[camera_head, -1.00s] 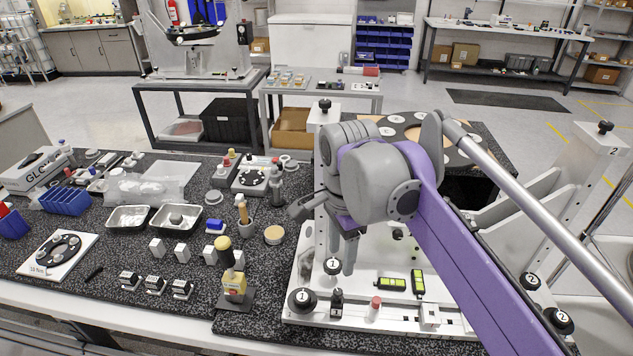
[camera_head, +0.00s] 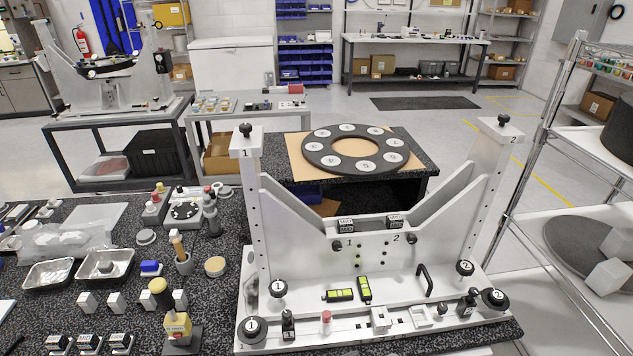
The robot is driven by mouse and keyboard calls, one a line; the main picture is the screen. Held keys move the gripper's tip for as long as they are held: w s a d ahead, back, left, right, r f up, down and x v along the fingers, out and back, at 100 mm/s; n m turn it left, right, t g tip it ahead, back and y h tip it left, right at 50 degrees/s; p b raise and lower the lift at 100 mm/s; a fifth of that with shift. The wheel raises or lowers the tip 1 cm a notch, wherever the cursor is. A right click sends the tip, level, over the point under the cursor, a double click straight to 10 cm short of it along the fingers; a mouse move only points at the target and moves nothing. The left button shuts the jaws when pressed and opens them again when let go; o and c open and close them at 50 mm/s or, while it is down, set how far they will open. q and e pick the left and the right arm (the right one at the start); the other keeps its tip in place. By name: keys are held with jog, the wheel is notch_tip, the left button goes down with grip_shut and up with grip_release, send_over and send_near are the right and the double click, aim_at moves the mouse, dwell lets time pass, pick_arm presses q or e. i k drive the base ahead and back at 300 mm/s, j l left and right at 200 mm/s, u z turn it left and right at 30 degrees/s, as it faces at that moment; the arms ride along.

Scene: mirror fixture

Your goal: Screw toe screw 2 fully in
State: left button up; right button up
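The white mirror fixture (camera_head: 385,281) stands on the speckled bench. On its cross plate, beside printed numbers 1 and 2, are a left black screw (camera_head: 337,245) and a right black screw (camera_head: 411,238). Small dark blocks stand above them, a left block (camera_head: 345,224) and a right block (camera_head: 395,220). Other knobs marked 2 are a right base knob (camera_head: 464,267) and a front corner knob (camera_head: 493,297). No label names the toe screws, and thread depth is too small to tell. Neither gripper shows.
A dark ring (camera_head: 316,161) with numbered white discs lies behind the fixture. Two green-yellow levels, one a left level (camera_head: 338,295), lie on the base near a red-capped part (camera_head: 326,320). Tools and trays crowd the bench at left. A wire shelf (camera_head: 540,150) stands at right.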

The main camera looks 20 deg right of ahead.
aim_at(473, 291)
jog(key=k+j+z, duration=0.1)
jog(key=z, duration=1.95)
